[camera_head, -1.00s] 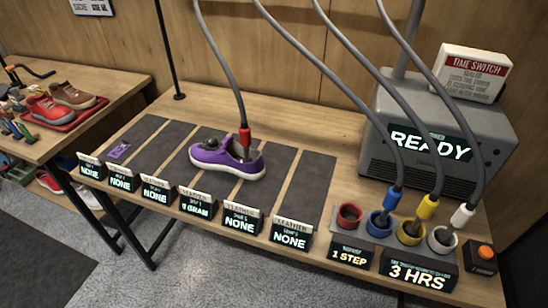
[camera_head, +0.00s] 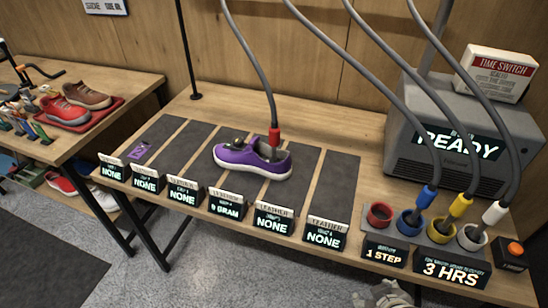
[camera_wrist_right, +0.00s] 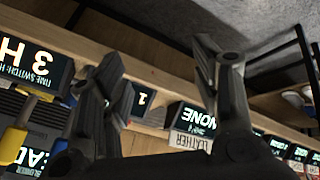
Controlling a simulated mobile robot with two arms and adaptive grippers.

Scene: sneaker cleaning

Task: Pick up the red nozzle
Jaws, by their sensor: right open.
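The red nozzle (camera_head: 274,138) hangs on the end of a grey hose and points down into the opening of a purple shoe (camera_head: 250,160). The shoe lies across the dark mats on the wooden bench. My right gripper (camera_wrist_right: 158,62) is open, with its two dark fingers spread and nothing between them. In the head view its tip (camera_head: 384,296) just shows at the bottom edge, below the bench's front edge and well away from the nozzle. My left gripper is not in view.
A red cup (camera_head: 379,214) stands empty. Blue (camera_head: 427,196), yellow (camera_head: 461,205) and white (camera_head: 495,212) nozzles sit at their cups beside it. Lit label signs (camera_head: 227,205) line the bench front. A grey machine (camera_head: 450,145) reading READY stands at the right.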

